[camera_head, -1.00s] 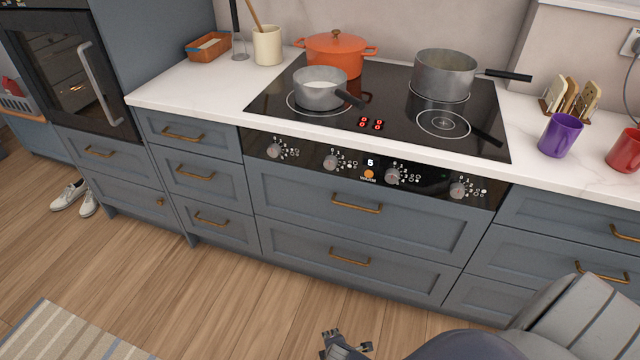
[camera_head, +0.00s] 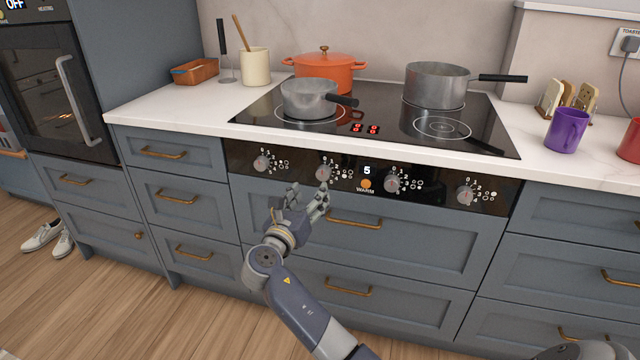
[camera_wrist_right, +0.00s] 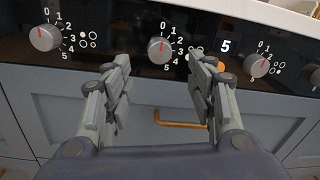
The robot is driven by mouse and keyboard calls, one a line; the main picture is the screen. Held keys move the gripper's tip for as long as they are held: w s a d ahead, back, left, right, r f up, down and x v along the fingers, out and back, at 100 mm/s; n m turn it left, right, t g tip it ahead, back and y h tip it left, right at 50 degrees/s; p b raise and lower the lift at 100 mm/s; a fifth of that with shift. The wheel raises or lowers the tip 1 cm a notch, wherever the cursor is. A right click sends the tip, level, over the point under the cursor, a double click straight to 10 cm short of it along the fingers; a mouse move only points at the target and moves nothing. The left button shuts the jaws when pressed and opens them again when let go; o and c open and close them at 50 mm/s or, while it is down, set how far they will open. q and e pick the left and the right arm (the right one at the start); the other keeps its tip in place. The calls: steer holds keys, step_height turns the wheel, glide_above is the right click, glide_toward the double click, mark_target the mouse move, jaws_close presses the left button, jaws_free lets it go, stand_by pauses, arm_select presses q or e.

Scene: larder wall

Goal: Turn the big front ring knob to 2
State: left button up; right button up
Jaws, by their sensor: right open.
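Several grey knobs sit in a row on the black front panel (camera_head: 430,188), each with a 0-to-5 scale and a small ring icon. They are the leftmost knob (camera_head: 261,163), second knob (camera_head: 323,173), third knob (camera_head: 392,184) and rightmost knob (camera_head: 465,195). In the wrist view, the leftmost (camera_wrist_right: 45,37) and second (camera_wrist_right: 160,50) have red marks near 0. My right gripper (camera_head: 308,194) is open and empty, just below and in front of the second knob. My left gripper is not in view.
The hob (camera_head: 375,125) carries a small pan (camera_head: 308,100) front left, an orange pot (camera_head: 325,74) behind and a large pan (camera_head: 436,86) back right. The front right ring (camera_head: 441,128) is bare. A drawer handle (camera_head: 354,221) is below the panel.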

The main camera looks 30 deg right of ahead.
mark_target(322, 176)
steer(key=b+x, duration=0.1)
steer(key=x, duration=0.6)
steer(key=shift+w+d+f, duration=0.15)
steer(key=shift+w+d, duration=0.05)
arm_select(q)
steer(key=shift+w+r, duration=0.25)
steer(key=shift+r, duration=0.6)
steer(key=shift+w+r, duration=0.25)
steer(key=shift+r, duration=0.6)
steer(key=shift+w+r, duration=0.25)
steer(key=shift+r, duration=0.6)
arm_select(e)
steer(key=shift+w+d, duration=0.35)
steer(key=shift+d, duration=0.05)
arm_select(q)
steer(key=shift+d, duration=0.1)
arm_select(e)
steer(key=c, duration=1.1)
